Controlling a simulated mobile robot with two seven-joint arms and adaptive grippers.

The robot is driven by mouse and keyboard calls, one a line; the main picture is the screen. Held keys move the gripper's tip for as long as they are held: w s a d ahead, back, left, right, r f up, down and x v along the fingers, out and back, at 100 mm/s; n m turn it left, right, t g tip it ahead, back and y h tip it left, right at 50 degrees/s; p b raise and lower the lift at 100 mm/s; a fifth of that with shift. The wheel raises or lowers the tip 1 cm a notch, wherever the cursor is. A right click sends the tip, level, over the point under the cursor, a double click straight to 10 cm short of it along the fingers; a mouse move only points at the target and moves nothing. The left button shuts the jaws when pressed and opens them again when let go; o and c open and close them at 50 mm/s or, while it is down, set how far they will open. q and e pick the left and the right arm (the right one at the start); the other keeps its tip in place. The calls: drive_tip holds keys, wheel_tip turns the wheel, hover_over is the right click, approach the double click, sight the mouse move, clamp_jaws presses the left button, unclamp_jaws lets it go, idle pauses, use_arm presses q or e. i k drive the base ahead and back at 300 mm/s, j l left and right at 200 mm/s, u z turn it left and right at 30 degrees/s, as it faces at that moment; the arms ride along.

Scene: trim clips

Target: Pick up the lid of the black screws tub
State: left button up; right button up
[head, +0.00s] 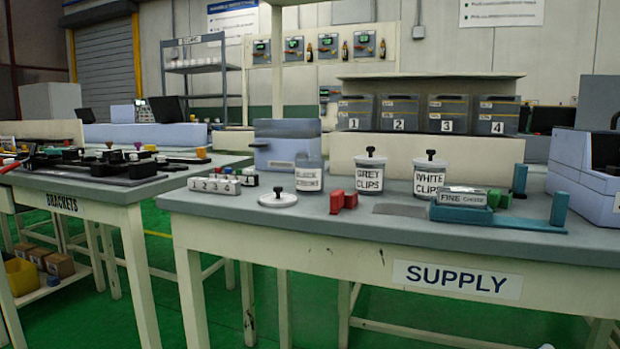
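The lid (278,200), a flat white disc with a black knob on top, lies on the supply table in front and to the left of the black screws tub (309,181). Neither of my grippers shows in the head view.
Red blocks (342,201) stand right of the lid. A block numbered 1, 2, 3 (214,186) is to its left. A teal fixture (490,217) holds a "fine" labelled box (462,197). The table (300,228) is clear in front of the lid.

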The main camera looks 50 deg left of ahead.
sight(280, 200)
drive_tip(key=i+l+u, duration=0.2)
drive_tip(key=i+l, duration=0.3)
drive_tip(key=i+j+u, duration=0.1)
drive_tip(key=u, duration=0.35)
drive_tip(key=i+j+u, duration=0.1)
drive_tip(key=u, duration=0.35)
drive_tip(key=i+j+u, duration=0.1)
drive_tip(key=u, duration=0.4)
drive_tip(key=i+j+u, duration=0.1)
drive_tip(key=u, duration=0.35)
drive_tip(key=i+l, duration=0.05)
